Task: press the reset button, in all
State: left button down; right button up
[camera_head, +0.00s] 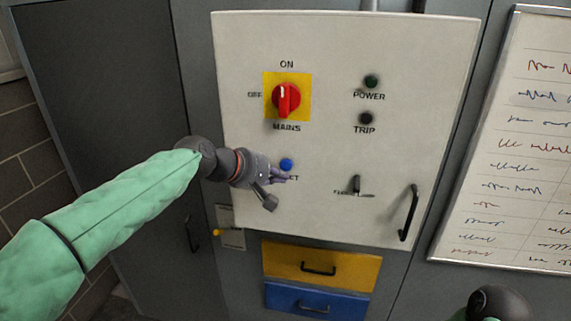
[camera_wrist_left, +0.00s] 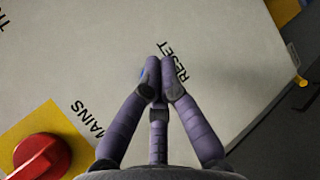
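The panel shows a round blue button (camera_head: 286,164) above a label that is mostly covered by my left gripper; the letters "ET" show. My left gripper (camera_head: 283,178) is close in front of the label, just below the blue button. In the left wrist view its fingertips (camera_wrist_left: 161,77) are drawn together with nothing between them. The label reads RESET (camera_wrist_left: 175,61) there, and only a sliver of the blue button (camera_wrist_left: 141,73) shows beside the left fingertip. I cannot tell whether the fingers touch the panel. Only a dark rounded part of my right arm shows at lower right.
The white panel (camera_head: 330,150) carries a red MAINS knob (camera_head: 286,99) on a yellow plate, POWER (camera_head: 371,82) and TRIP (camera_head: 366,118) lamps, a small lever (camera_head: 356,185) and a black handle (camera_head: 409,213). Yellow (camera_head: 345,267) and blue (camera_head: 340,303) drawers are below. A whiteboard (camera_head: 520,150) hangs right.

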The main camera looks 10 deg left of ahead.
pick_arm(q)
jog(key=shift+w, duration=0.95)
jog(key=shift+w+p, duration=0.15)
jog(key=shift+p, duration=0.15)
dwell(0.6)
jog(key=shift+w, duration=0.25)
jog(key=shift+w+p, duration=0.35)
jog(key=shift+w, duration=0.1)
dwell(0.9)
jog(key=shift+s, duration=0.1)
jog(key=shift+s+b, duration=0.3)
jog(key=shift+s, duration=0.55)
